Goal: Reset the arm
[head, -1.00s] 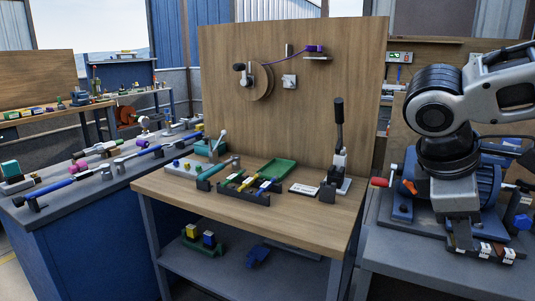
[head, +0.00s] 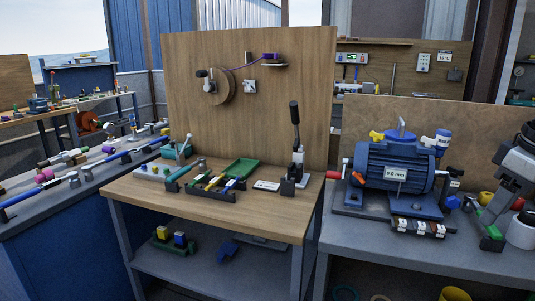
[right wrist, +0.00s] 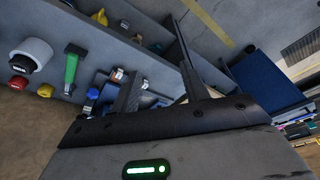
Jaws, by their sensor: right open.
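My right gripper (head: 487,217) is at the right edge of the head view, pointing down over the right bench (head: 345,240). Its arm comes in from the right and is partly cut off by the frame. In the right wrist view the two dark fingers (right wrist: 158,80) stand apart with nothing held between them. A green-handled tool (head: 492,238) lies close to the gripper in the head view; it also shows in the right wrist view (right wrist: 71,68), off to the left of the fingers. My left gripper is not in view.
A blue motor (head: 396,180) stands on the right bench, with a row of small dark blocks (head: 418,227) in front. A white cylinder (head: 521,232) stands at the right edge. The middle bench (head: 250,222) holds a green tray (head: 241,168) and an upright black lever (head: 295,125).

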